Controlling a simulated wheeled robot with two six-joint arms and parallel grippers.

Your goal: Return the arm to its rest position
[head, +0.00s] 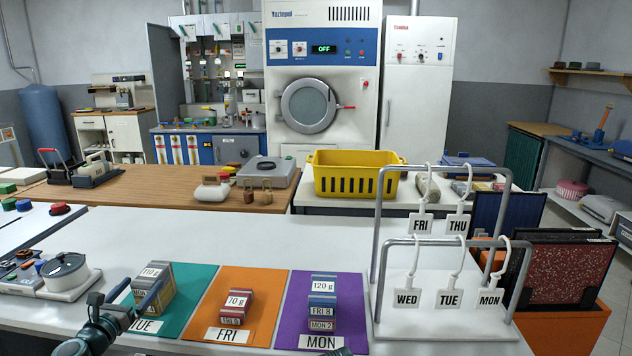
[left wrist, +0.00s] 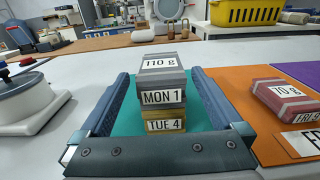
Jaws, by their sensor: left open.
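My left gripper (head: 137,294) is at the lower left in the head view, open. In the left wrist view its two fingers (left wrist: 160,74) lie on either side of a stack, with gaps showing. The stack has a grey block labelled MON 1 and 110 g (left wrist: 163,80) on top of a yellowish block labelled TUE 4 (left wrist: 165,121). It stands on the teal TUE mat (head: 196,290). I cannot tell how far the fingers are from the stack in depth.
An orange FRI mat (head: 262,283) holds a red 70 g block (head: 237,302). A purple MON mat (head: 299,282) holds a stack with a 120 g block (head: 322,288). A grey rack (head: 448,310) with day tags stands at right. A round device (head: 64,272) is at left.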

